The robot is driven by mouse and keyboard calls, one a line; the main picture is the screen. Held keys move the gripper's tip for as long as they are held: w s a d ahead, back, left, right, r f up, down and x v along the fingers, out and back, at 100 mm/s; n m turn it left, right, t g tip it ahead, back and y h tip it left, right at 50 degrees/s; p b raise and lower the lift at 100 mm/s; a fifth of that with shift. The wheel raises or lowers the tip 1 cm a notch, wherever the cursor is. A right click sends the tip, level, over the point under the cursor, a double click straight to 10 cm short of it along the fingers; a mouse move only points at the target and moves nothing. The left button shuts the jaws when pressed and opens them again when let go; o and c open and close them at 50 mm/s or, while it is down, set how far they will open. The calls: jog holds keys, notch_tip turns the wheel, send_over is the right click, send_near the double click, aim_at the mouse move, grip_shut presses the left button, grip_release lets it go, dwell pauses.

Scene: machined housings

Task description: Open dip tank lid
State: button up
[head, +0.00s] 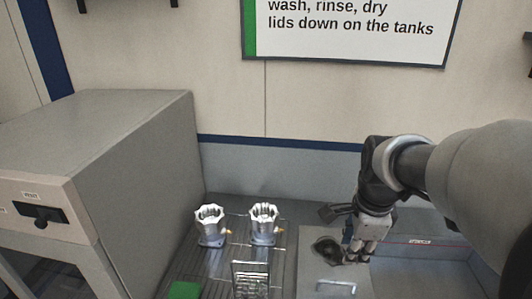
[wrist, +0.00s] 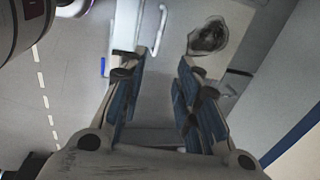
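The dip tank lid (head: 312,275) is a light grey panel at the lower middle of the head view, lying flat. Its pale bar handle (head: 336,288) is near the bottom edge. In the wrist view the handle (wrist: 160,30) lies beyond the fingertips, and the lid (wrist: 170,75) shows between the fingers. My gripper (head: 358,256) points down near the lid's right side, behind the handle in the head view. In the wrist view my gripper (wrist: 160,72) has its blue-padded fingers wide apart with nothing between them. The exact height above the lid is unclear.
A dark, irregular lump (head: 327,250) lies beside my gripper. Two silver housings (head: 210,226) (head: 263,225) stand on a ribbed drain area with a wire rack (head: 250,277) and a green block (head: 184,290). A large grey machine (head: 140,150) fills the left.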

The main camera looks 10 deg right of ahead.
aim_at(339, 282)
jog(key=w+f+b, duration=0.1)
jog(key=f, duration=0.4)
jog(key=w+f+b, duration=0.1)
jog(key=f, duration=0.5)
jog(key=w+d+f+b, duration=0.1)
jog(key=f, duration=0.5)
jog(key=shift+w+b, duration=0.1)
jog(key=shift+b, duration=0.25)
jog(key=shift+c, duration=0.5)
grip_shut()
